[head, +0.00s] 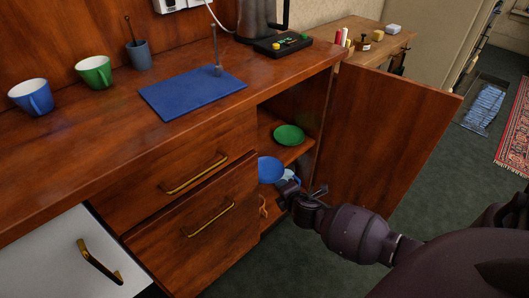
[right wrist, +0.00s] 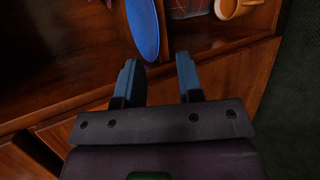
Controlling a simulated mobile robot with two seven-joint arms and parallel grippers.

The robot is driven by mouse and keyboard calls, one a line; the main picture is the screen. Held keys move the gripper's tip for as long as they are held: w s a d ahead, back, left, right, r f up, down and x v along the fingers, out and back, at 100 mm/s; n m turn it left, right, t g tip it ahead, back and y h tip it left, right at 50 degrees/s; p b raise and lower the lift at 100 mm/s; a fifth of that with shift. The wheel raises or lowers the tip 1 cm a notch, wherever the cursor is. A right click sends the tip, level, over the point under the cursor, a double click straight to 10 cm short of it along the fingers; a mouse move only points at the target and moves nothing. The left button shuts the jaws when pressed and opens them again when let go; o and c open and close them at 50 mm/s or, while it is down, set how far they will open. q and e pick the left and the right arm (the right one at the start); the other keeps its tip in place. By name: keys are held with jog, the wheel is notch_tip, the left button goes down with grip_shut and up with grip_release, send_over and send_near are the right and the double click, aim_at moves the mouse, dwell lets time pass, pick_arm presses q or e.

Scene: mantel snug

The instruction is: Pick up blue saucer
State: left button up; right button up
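The blue saucer (head: 270,168) is inside the open cupboard, below the shelf. In the right wrist view the saucer (right wrist: 143,28) shows nearly edge-on, tall and narrow. My right gripper (head: 288,190) reaches into the cupboard opening, near the saucer. Its two fingers (right wrist: 157,64) are apart. The saucer's near end lies between the fingertips in the picture, closer to the left finger; I cannot tell whether they touch. My left gripper is not in view.
A green saucer (head: 289,135) lies on the shelf above. The open cupboard door (head: 380,135) stands right of the opening. Mugs and a blue mat (head: 190,92) are on the counter.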

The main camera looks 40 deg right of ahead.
aim_at(276, 179)
jog(key=b+x, duration=0.1)
jog(key=x, duration=0.3)
jog(key=b+x, duration=0.1)
jog(key=x, duration=0.1)
jog(key=shift+w+d+b, duration=0.3)
jog(key=shift+d+b, duration=0.05)
jog(key=shift+r, duration=0.1)
grip_shut()
